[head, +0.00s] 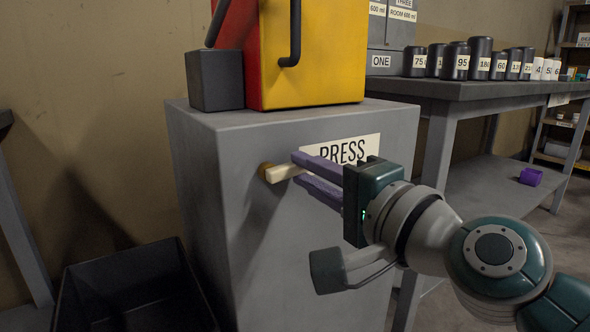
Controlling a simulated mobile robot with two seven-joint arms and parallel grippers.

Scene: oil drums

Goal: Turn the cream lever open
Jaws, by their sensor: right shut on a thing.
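The cream lever (283,173) sticks out from a brass-coloured pivot (264,171) on the front of the grey cabinet (200,150), below and left of the PRESS label (360,150). It points right and slightly up. My right gripper (306,172) comes in from the right, with its purple fingers closed around the lever's free end, which they partly hide. My left gripper is not in view.
A red and yellow machine (310,50) stands on the cabinet beside a dark grey block (215,80). A black open bin (135,290) is on the floor at left. A grey table (470,92) with several labelled dark containers is at right, with a purple cup (531,177) on its lower shelf.

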